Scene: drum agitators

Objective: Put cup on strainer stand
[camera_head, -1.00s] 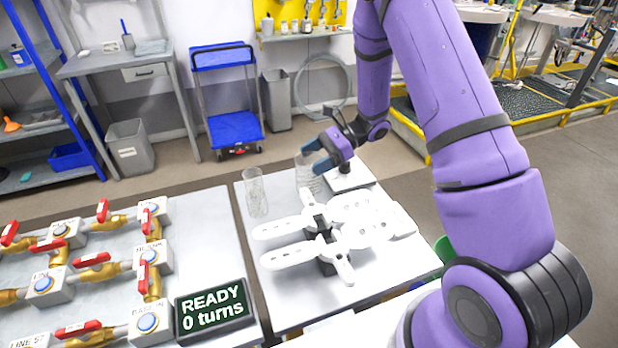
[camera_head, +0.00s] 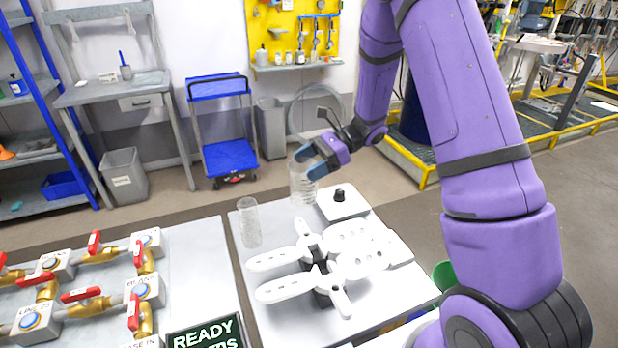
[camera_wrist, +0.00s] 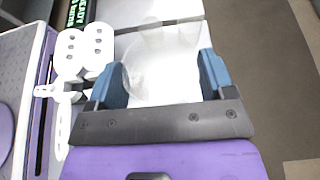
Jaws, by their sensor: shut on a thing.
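My gripper (camera_head: 312,160) is shut on a clear ribbed cup (camera_head: 302,187), which is roughly upright near the far edge of the white table (camera_head: 285,218). In the wrist view the see-through cup (camera_wrist: 160,60) sits between the blue fingers of my gripper (camera_wrist: 163,80). The cup seems to be above the table, but its base is hard to make out. White fixtures with perforated round plates and flat arms (camera_head: 358,240) stand nearer on the same table; they look like the strainer stand. The perforated part also shows at left in the wrist view (camera_wrist: 85,50).
A second clear cup (camera_head: 250,223) stands at the table's left. A white block with a black knob (camera_head: 342,203) is right of the held cup. The valve bench (camera_head: 195,265) with a READY display (camera_head: 205,334) lies left, across a narrow gap.

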